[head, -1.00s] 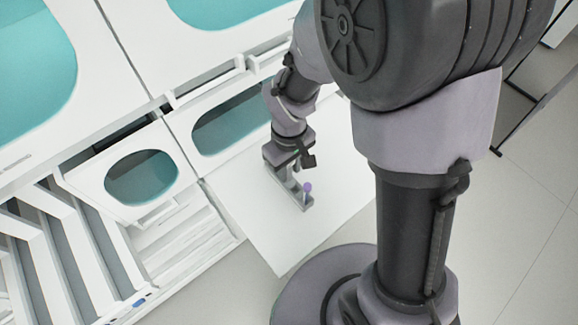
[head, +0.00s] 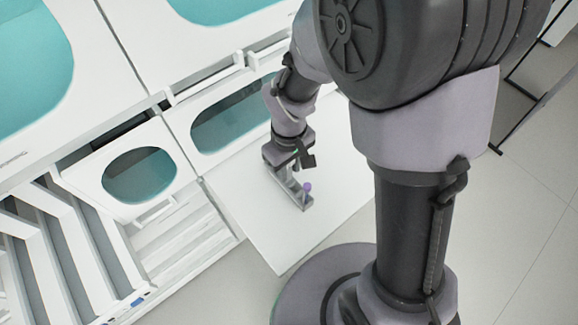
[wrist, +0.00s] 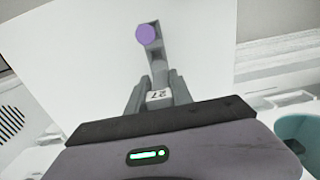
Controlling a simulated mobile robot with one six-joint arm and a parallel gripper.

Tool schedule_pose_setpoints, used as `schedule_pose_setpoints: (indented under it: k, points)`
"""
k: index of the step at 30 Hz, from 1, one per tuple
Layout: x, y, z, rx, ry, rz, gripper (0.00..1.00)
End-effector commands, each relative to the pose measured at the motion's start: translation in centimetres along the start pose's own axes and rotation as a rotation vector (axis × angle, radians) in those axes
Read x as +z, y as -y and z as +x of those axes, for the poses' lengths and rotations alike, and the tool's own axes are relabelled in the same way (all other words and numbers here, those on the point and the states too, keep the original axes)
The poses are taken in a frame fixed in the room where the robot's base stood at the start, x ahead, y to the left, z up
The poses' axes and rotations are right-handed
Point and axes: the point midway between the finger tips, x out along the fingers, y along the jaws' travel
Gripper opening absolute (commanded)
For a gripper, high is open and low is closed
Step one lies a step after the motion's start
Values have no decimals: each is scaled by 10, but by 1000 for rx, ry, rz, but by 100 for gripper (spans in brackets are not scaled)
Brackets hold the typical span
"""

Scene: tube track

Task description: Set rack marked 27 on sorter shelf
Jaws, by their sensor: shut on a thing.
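The rack marked 27 (wrist: 158,97) is a narrow grey holder, seen in the wrist view between my gripper's fingers. A purple-capped tube (wrist: 146,34) stands at its far end; the cap also shows in the head view (head: 307,187). My gripper (wrist: 160,90) is shut on the rack, and in the head view my gripper (head: 288,172) hangs over a white surface. The rack lies over that white shelf (head: 274,245); I cannot tell whether it touches it. The rest of the rack is hidden by my gripper.
White machines with teal windows (head: 139,176) stand behind and left of the white shelf. Stepped white channels (head: 62,235) lie at the lower left. The shelf is bare around the rack. Grey floor (head: 520,230) is open to the right.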

Motion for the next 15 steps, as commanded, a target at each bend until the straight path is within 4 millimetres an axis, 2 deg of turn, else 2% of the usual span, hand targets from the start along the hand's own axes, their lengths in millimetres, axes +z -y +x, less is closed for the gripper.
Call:
schedule_pose_setpoints:
  k: [12, 13, 15]
  points:
    - [0, 0, 7, 0, 0, 0, 0]
    - [0, 0, 7, 0, 0, 0, 33]
    - [0, 0, 7, 0, 0, 0, 46]
